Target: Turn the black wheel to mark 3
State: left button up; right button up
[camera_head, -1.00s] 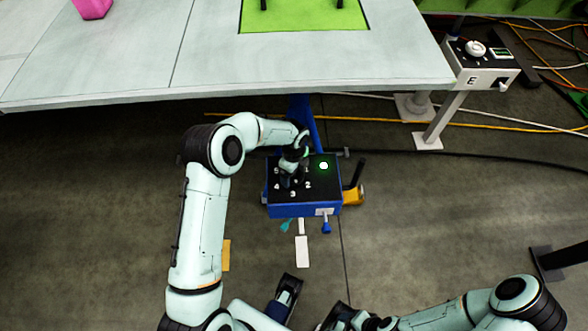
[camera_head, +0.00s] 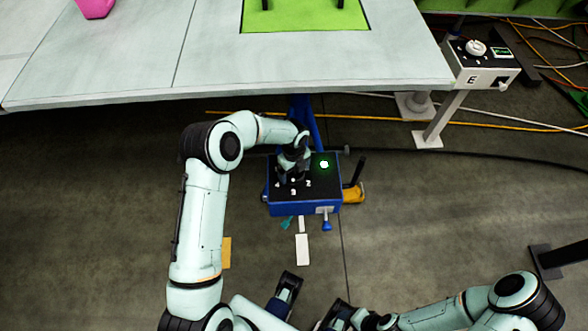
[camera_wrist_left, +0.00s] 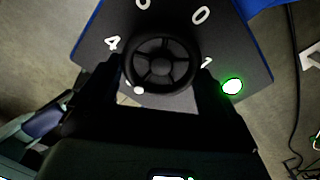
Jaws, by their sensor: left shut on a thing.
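The black wheel (camera_wrist_left: 162,64) shows in the left wrist view, a spoked ring on the black top of a blue box. A white dot (camera_wrist_left: 138,90) lies at its rim. My left gripper (camera_wrist_left: 161,88) has one finger on each side of the wheel and is shut on it. In the head view my left gripper (camera_head: 292,172) covers the wheel on the box (camera_head: 305,209). Marks 4, 3 (camera_head: 293,191) and 2 show along the near side; the marks behind are hidden. A green-ringed light (camera_head: 324,164) glows on the box. My right arm (camera_head: 440,312) is low at right; its gripper is unclear.
A pale table (camera_head: 330,72) with a green plate spans the back above the box. A grey box marked E (camera_head: 486,78) stands on a post at the back right. A black lever (camera_head: 356,172) rises right of the blue box. Cables cross the floor.

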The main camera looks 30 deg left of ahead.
aim_at(294, 172)
pick_arm(q)
jog(key=o, duration=0.8)
jog(key=shift+r, duration=0.15)
notch_tip(294, 172, up, 7)
jog(key=shift+r+p, duration=0.15)
jog(key=shift+p, duration=0.25)
